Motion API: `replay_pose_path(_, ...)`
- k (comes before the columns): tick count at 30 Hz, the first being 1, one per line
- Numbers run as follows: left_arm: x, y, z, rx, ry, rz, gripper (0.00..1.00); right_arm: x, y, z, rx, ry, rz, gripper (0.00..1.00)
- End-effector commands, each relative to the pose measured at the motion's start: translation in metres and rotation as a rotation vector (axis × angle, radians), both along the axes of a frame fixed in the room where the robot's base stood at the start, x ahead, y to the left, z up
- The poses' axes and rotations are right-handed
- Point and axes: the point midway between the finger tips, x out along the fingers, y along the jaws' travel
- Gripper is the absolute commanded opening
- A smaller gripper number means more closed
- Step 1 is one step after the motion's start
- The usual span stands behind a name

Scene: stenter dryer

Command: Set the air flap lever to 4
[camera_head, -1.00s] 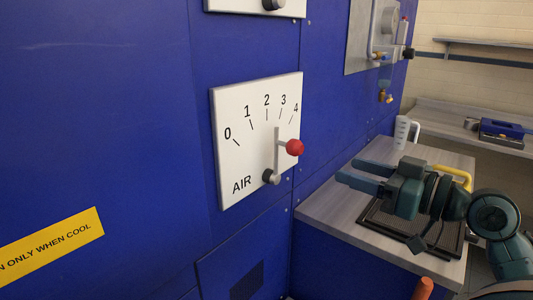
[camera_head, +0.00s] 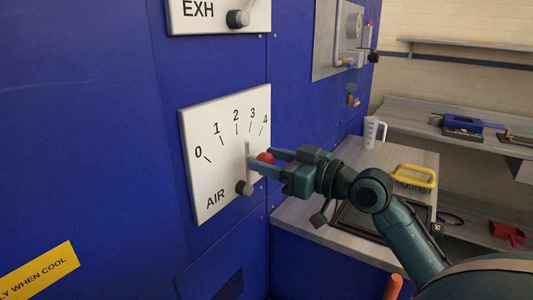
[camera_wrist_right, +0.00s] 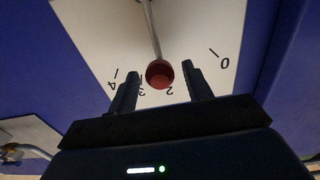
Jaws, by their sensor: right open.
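The white air flap panel (camera_head: 205,182) reads AIR, with marks 0 to 4. Its grey lever (camera_head: 248,172) rises from a dark pivot (camera_head: 243,188) and points nearly straight up, between marks 2 and 3. A red knob (camera_head: 265,158) sticks out from the lever. My right gripper (camera_head: 267,159) is open, with its fingers on either side of the knob. The right wrist view shows the red knob (camera_wrist_right: 159,74) between the two fingers (camera_wrist_right: 162,88), with gaps on both sides. My left gripper is out of view.
An EXH panel (camera_head: 215,14) is above on the blue wall. A grey bench (camera_head: 300,214) at the right holds a yellow-handled tool (camera_head: 415,176) and a white jug (camera_head: 374,132). An orange handle (camera_head: 392,287) stands at the bottom.

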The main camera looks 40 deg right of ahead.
Motion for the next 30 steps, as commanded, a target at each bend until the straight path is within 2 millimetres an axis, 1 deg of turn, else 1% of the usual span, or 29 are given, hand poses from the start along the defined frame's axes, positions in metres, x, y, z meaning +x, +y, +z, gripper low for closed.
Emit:
replay_pose_path(4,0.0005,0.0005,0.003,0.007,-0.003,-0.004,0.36,0.0084,0.0037,0.0009,-0.001,-0.001,0.0,0.5)
replay_pose_path(13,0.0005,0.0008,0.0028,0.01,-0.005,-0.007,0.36,0.0096,0.0046,-0.0002,-0.001,0.001,0.001,0.49)
replay_pose_path(30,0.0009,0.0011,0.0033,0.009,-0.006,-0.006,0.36,0.0092,0.0044,-0.0002,-0.001,0.001,0.001,0.03)
